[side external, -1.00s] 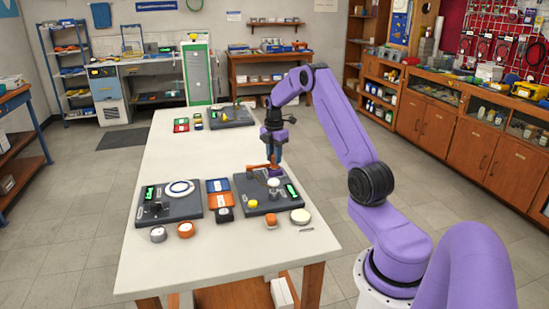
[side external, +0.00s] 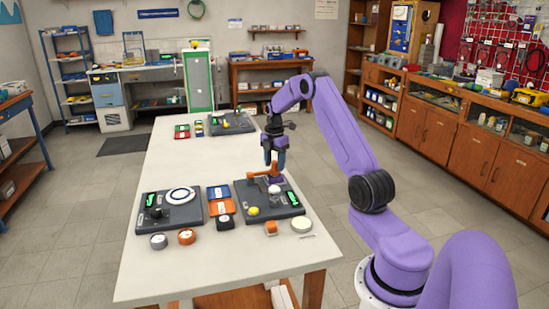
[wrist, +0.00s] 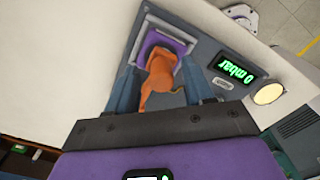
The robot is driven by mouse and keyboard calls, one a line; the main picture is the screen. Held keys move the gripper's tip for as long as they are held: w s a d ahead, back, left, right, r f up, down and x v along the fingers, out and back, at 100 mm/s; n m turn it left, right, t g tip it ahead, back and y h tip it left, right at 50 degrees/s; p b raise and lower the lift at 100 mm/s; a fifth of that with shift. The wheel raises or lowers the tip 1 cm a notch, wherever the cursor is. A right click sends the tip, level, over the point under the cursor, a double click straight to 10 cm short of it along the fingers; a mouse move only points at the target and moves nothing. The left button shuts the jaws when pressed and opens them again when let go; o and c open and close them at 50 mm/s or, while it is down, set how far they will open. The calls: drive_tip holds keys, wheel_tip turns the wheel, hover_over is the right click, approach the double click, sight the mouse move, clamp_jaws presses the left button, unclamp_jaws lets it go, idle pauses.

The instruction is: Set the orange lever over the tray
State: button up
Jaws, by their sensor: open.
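The orange lever (side external: 262,174) sits on a purple mount on the right-hand dark board (side external: 290,212). It reaches out to the left in the side view. My gripper (side external: 274,165) is over the mount at the lever. In the wrist view the open jaws of my gripper (wrist: 160,75) stand on either side of the orange lever (wrist: 159,82), with gaps visible beside it. The purple mount (wrist: 150,43) shows beyond it. An orange tray (side external: 220,208) and a blue tray (side external: 217,192) lie between the two dark boards, left of the lever.
The right-hand board has a green display (wrist: 235,70) reading 0 mbar, and a yellow knob (side external: 253,211). The left-hand board (side external: 185,216) carries a white ring (side external: 180,195). Small round parts stand along the front. The table's middle (side external: 190,160) is clear behind the boards.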

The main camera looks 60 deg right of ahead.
sight(274, 161)
wheel_tip(274, 161, up, 17)
drive_tip(key=shift+r, duration=0.2)
idle(0.3)
idle(0.4)
drive_tip(key=w+a, duration=0.2)
drive_tip(key=a, duration=0.9)
drive_tip(key=s+a+m, duration=0.1)
drive_tip(key=s+a, duration=0.3)
drive_tip(key=a, duration=0.8)
drive_tip(key=s+a+m, duration=0.1)
drive_tip(key=s+a, duration=0.2)
drive_tip(key=a, duration=0.8)
drive_tip(key=s+a+f, duration=0.2)
drive_tip(key=s+a, duration=0.6)
drive_tip(key=s, duration=0.4)
drive_tip(key=s+f+m, duration=0.1)
drive_tip(key=s+f, duration=0.1)
drive_tip(key=s, duration=0.5)
drive_tip(key=s+f, duration=0.3)
drive_tip(key=s, duration=0.5)
drive_tip(key=shift+s+m, duration=0.15)
drive_tip(key=shift+m, duration=0.25)
